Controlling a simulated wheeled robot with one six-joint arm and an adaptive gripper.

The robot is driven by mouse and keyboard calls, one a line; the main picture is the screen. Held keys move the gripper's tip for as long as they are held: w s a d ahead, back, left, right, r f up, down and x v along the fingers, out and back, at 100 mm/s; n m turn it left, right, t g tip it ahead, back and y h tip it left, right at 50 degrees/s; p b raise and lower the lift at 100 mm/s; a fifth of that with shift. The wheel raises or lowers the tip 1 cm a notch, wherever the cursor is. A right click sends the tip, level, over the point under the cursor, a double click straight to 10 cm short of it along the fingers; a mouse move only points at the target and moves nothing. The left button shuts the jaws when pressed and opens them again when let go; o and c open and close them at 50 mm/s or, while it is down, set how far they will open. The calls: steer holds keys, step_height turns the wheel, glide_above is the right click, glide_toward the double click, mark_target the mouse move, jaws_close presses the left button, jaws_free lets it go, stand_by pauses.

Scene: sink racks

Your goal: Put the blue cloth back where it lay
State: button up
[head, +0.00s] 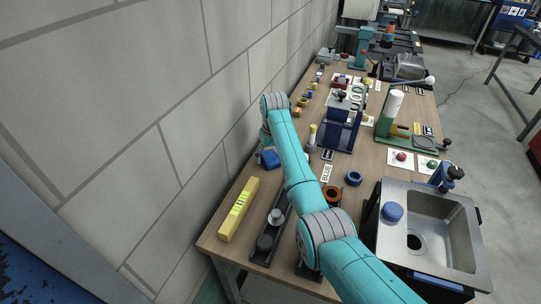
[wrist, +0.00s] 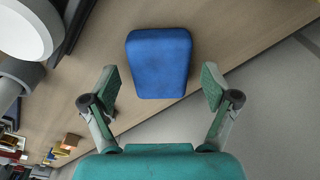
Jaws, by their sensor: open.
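The blue cloth (wrist: 158,62) looks like a thick folded pad with rounded edges. It lies on the wooden table near an edge, in the upper middle of the wrist view. In the head view it shows as a small blue shape (head: 268,159) left of my arm, on the wall side. My gripper (wrist: 160,84) is open, its two green-padded fingers apart on either side of the cloth's lower end in the picture. Nothing is held. I cannot tell the exact height of the fingers over the cloth. In the head view my arm largely hides the gripper.
A yellow box (head: 239,209) lies on the table near the wall. A steel sink (head: 437,217) stands at the right.

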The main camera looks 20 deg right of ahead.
mark_target(272, 160)
step_height(272, 160, up, 12)
steer(key=s, duration=0.1)
steer(key=shift+s, duration=0.25)
steer(key=shift+d, duration=0.1)
stand_by(0.4)
